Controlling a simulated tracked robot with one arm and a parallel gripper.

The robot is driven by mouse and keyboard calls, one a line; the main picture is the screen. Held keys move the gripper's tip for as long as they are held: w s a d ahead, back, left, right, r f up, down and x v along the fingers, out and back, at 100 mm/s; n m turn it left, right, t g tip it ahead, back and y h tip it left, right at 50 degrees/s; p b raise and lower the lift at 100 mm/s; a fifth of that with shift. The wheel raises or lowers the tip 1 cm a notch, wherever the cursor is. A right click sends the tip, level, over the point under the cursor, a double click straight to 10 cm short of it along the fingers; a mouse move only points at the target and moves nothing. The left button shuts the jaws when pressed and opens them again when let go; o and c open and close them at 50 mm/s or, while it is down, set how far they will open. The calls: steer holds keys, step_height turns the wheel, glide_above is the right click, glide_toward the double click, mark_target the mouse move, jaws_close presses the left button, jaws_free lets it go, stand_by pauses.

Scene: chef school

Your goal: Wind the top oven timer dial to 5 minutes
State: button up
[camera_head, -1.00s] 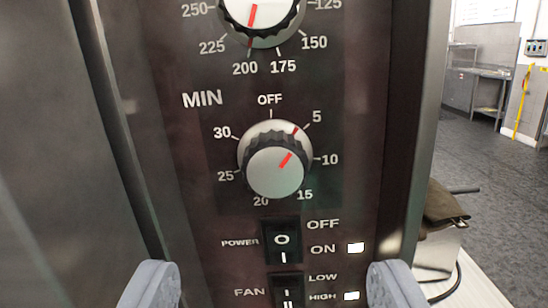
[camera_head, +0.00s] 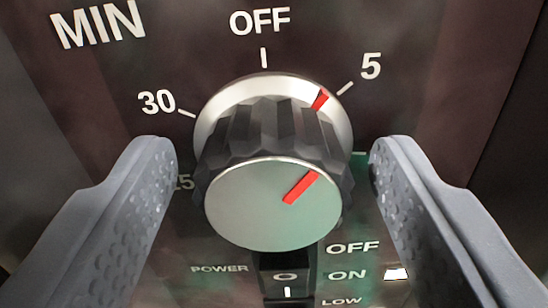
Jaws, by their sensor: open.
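The timer dial (camera_head: 272,203) is a black ridged knob with a silver face and a red pointer mark, set on a silver ring. It fills the middle of the view. The red mark points up and right, close to the 5 tick on the dark panel (camera_head: 190,50). The OFF, 30 and 5 labels show; part of the 25 label is covered, and the 10, 15 and 20 labels are hidden. My gripper (camera_head: 272,165) is open, with one grey finger on each side of the dial. A gap shows between the dial and each finger.
The power switch (camera_head: 286,284) sits just below the dial, with OFF, ON and LOW labels to its right. A lit white indicator (camera_head: 396,273) is beside ON. The panel above the dial is flat and clear.

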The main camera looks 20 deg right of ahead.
steer(key=c, duration=0.7)
steer(key=shift+c, duration=0.2)
steer(key=shift+r+m+p, duration=0.1)
steer(key=shift+m+p, duration=0.25)
steer(key=shift+m, duration=0.75)
steer(key=o, duration=0.7)
steer(key=shift+o, duration=0.2)
